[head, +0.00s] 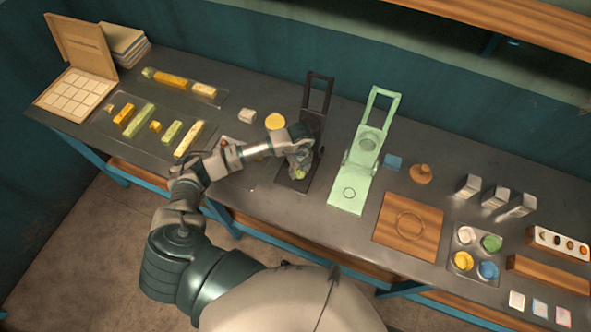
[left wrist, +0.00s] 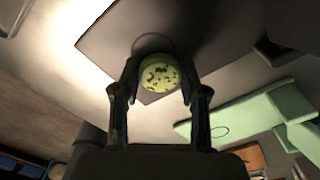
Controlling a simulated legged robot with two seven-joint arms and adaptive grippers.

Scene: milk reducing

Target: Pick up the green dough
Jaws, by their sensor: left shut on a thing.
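The green dough (left wrist: 159,71) is a round yellow-green piece with dark specks. In the left wrist view it sits between the two fingers of my left gripper (left wrist: 160,88), which is shut on it. In the head view the dough (head: 299,174) is partly hidden by my left gripper (head: 300,167), which points down over the dark press (head: 290,184). A thin ring mark shows on the press's plate just beyond the dough in the left wrist view. Whether the dough touches the plate I cannot tell. My right gripper is not in view.
A light green press (head: 347,194) stands right of the dark one. A wooden board (head: 408,244) and a tray of coloured paints lie farther right. Trays of yellow-green bars are at left.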

